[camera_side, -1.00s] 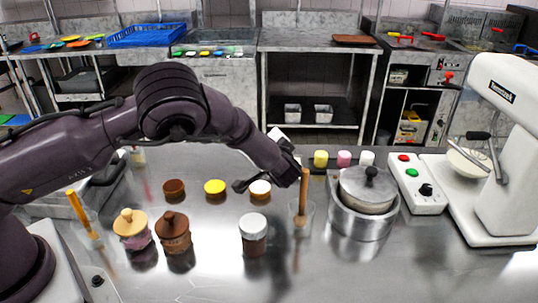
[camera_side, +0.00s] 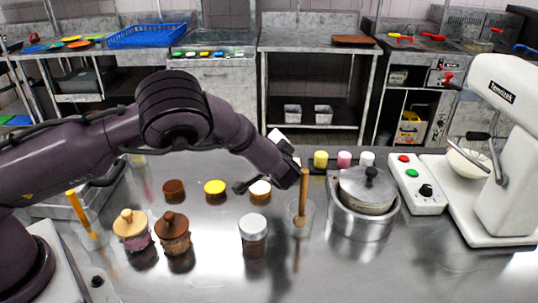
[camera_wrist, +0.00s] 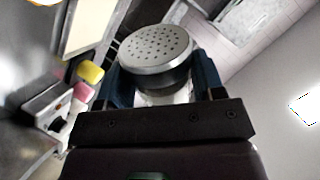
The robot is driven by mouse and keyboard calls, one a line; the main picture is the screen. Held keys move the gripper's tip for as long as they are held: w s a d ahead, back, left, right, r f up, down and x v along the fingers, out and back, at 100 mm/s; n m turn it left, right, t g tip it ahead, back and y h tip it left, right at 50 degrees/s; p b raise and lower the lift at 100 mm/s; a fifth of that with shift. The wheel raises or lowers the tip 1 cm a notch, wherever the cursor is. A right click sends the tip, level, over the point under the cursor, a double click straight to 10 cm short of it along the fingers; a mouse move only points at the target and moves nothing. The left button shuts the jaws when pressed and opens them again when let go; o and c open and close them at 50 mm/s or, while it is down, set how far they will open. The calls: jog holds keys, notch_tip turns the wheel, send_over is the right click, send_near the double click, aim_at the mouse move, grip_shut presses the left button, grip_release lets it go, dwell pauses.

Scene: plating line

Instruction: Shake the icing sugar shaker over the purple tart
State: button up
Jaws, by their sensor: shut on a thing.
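My gripper (camera_wrist: 155,88) is shut on the shaker (camera_wrist: 157,48), which has a round, perforated silver lid and shows between the two fingers in the wrist view. The lid faces the wrist camera and the shaker's lower body is mostly hidden. In the side view, my gripper (camera_side: 288,168) hangs above the table near a white-topped round tart (camera_side: 260,187). Brown (camera_side: 173,187) and yellow-topped (camera_side: 215,187) round ones stand left of it. I see no purple tart; the arm may hide it. A white shape beside the wrist may be part of the shaker; I cannot tell.
A silver-lidded jar (camera_side: 253,229), a glass with a wooden stick (camera_side: 301,218) and a lidded pot (camera_side: 365,225) stand in front. A white mixer (camera_side: 500,150) stands at right.

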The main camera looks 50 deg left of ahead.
aim_at(275, 137)
jog(key=shift+f, duration=0.9)
jog(key=shift+m, duration=0.8)
notch_tip(275, 137, up, 8)
jog(key=shift+r, duration=0.1)
jog(key=shift+d+f+m, duration=0.25)
jog(key=shift+f+m, duration=0.05)
jog(key=shift+m, duration=0.7)
jog(key=shift+w+d+m, duration=0.1)
jog(key=shift+d+m, duration=0.05)
jog(key=shift+m, duration=1.35)
notch_tip(275, 137, down, 5)
jog(key=shift+r, duration=0.1)
jog(key=m, duration=0.2)
jog(key=r+m, duration=0.1)
jog(key=m, duration=0.1)
jog(key=r+m, duration=0.1)
jog(key=shift+s+d+r+m, duration=0.15)
jog(key=shift+s+d+m, duration=0.05)
jog(key=shift+m, duration=0.2)
jog(key=m, duration=0.1)
jog(key=r+m, duration=0.1)
jog(key=shift+w+d+m+y, duration=0.3)
jog(key=shift+w+d+y, duration=0.05)
jog(key=shift+w+y, duration=0.05)
jog(key=w+d+r+m+t+y, duration=0.2)
jog(key=r+m, duration=0.3)
jog(key=m, duration=0.7)
jog(key=shift+w+d+r+t, duration=0.15)
jog(key=shift+w+d+t, duration=0.25)
jog(key=shift+w+t, duration=0.25)
